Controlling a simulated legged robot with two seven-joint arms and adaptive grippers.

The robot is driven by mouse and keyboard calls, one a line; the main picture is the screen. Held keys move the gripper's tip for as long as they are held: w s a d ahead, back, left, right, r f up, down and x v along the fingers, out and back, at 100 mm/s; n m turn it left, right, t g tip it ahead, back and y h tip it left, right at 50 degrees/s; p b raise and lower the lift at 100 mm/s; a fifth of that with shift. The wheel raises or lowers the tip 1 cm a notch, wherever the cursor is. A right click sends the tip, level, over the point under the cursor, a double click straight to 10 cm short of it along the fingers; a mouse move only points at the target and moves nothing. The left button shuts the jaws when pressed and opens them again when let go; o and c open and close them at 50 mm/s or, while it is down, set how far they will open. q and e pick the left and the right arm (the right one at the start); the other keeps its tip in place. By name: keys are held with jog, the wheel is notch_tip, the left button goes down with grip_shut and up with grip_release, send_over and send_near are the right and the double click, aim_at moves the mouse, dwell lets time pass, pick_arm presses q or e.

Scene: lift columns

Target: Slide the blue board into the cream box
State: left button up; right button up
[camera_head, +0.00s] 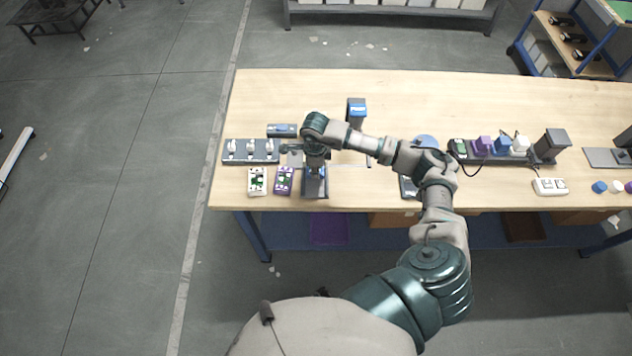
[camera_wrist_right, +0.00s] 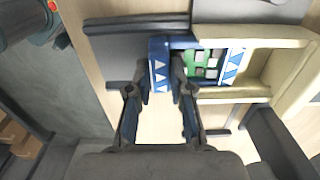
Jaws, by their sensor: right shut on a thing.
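The blue board (camera_wrist_right: 160,50) has white triangles at both ends and a green panel with pale blocks. My right gripper (camera_wrist_right: 162,79) is shut on its left end in the right wrist view. The cream box (camera_wrist_right: 234,93) is at the right there; the board's right part lies between its walls, with its left end outside. In the head view my right gripper (camera_head: 316,170) points down near the table's front left, and a little blue shows under it. The arm hides much of that spot, and I cannot make out the box there. My left gripper is not in view.
A white board (camera_head: 258,182) and a purple board (camera_head: 284,181) lie just left of the gripper. A dark rack with several white pieces (camera_head: 251,151) stands behind them. A blue-topped post (camera_head: 356,111) stands farther back. The table's back right is clear.

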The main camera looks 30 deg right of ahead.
jog(key=shift+w+d+b, duration=0.6)
jog(key=shift+w, duration=0.35)
jog(key=shift+w+d+b, duration=0.55)
jog(key=shift+w, duration=0.35)
jog(key=o, duration=0.8)
jog(key=shift+r+p, duration=1.8)
jog(key=shift+r, duration=1.25)
jog(key=shift+f, duration=0.1)
